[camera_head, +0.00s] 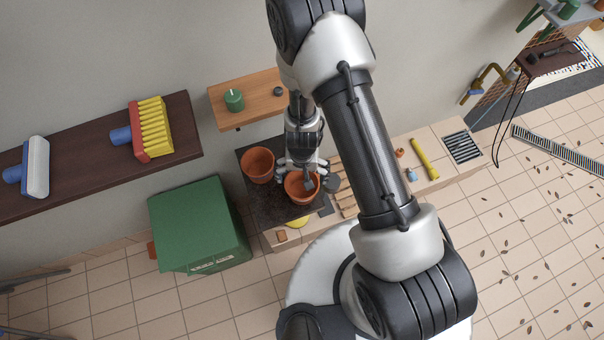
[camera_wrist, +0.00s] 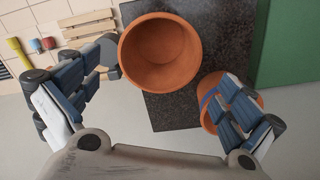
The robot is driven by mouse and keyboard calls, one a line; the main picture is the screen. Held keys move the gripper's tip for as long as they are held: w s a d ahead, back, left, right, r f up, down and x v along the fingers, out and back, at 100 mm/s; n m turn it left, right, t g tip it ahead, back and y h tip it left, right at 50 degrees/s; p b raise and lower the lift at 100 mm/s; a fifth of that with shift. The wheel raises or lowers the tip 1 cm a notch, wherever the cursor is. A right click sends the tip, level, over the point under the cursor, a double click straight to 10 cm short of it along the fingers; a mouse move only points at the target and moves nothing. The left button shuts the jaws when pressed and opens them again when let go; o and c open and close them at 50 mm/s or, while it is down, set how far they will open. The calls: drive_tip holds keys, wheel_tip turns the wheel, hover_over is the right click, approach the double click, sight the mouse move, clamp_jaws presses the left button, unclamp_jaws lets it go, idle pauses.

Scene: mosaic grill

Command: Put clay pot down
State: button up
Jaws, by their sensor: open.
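A terracotta clay pot (camera_head: 301,188) stands on the dark stone slab (camera_head: 262,208) below my gripper. In the wrist view this clay pot (camera_wrist: 160,52) shows its open, empty mouth between and ahead of the fingers. My gripper (camera_wrist: 165,95) is open, with one finger on each side and a gap to the pot's rim; nothing is held. A second clay pot (camera_head: 258,165) stands on the slab to the left. In the wrist view the second pot (camera_wrist: 214,118) is partly hidden behind the right finger.
A green box (camera_head: 198,225) stands left of the slab. A wooden shelf (camera_head: 262,97) with a green candle is behind it. A dark shelf (camera_head: 70,165) holds brushes. A yellow object (camera_head: 425,159) and small items lie on the counter at right.

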wheel_tip(320, 180, up, 33)
drive_tip(key=w+d+t+y+p, duration=0.1)
drive_tip(key=w+d+t+p, duration=0.1)
drive_tip(key=w+d+p, duration=0.15)
drive_tip(key=s+d+r+n+t+h, duration=0.1)
drive_tip(key=s+d+r, duration=0.6)
drive_tip(key=s+r, duration=1)
drive_tip(key=shift+d+t+p, duration=0.2)
drive_tip(key=shift+t+p, duration=0.2)
drive_tip(key=shift+t, duration=0.4)
drive_tip(key=shift+f, duration=0.1)
